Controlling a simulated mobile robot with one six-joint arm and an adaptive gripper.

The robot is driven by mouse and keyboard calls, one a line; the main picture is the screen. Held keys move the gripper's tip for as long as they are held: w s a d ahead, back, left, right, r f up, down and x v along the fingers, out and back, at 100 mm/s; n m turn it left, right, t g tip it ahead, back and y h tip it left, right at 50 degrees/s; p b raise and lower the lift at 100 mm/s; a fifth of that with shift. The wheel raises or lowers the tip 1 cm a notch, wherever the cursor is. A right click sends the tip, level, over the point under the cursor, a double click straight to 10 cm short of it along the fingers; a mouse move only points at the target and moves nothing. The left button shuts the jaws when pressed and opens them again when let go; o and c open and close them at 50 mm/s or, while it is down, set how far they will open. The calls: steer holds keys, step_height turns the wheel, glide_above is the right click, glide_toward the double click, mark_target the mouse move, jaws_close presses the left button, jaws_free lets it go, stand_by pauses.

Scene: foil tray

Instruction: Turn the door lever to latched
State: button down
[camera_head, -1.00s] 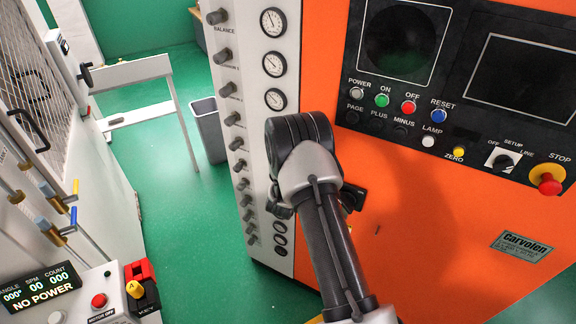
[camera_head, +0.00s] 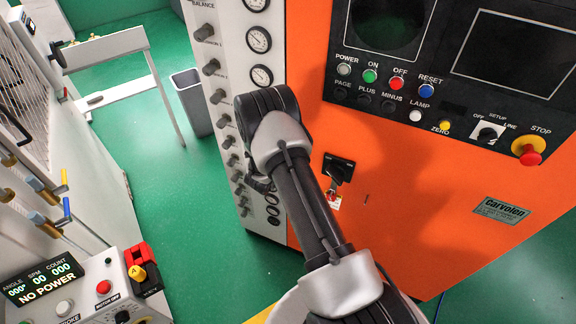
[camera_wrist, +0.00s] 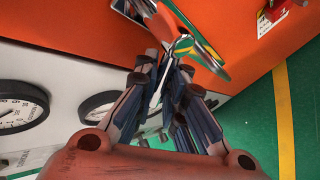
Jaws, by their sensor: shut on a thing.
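The door lever (camera_wrist: 207,58) shows in the wrist view as a shiny, curved metal piece with green and orange reflections, against the orange cabinet face. My gripper (camera_wrist: 168,60) is shut on it, with the fingers close together at its near end. The fingers hide part of the lever, and I cannot tell its exact angle. In the head view my gripper (camera_head: 260,182) is low at the seam of the white gauge panel and orange cabinet, mostly hidden behind my wrist. The lever is not clearly visible there.
The orange cabinet (camera_head: 400,215) carries a black rotary switch (camera_head: 338,168) with a red and white piece (camera_head: 333,197) below it, right of my arm. Knobs and gauges line the white panel (camera_head: 222,90). A grey bin (camera_head: 190,100) stands on open green floor to the left.

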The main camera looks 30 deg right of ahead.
steer(key=c, duration=1.9)
jaws_free()
steer(key=shift+w, duration=0.1)
steer(key=v, duration=1.2)
steer(key=shift+a, duration=0.1)
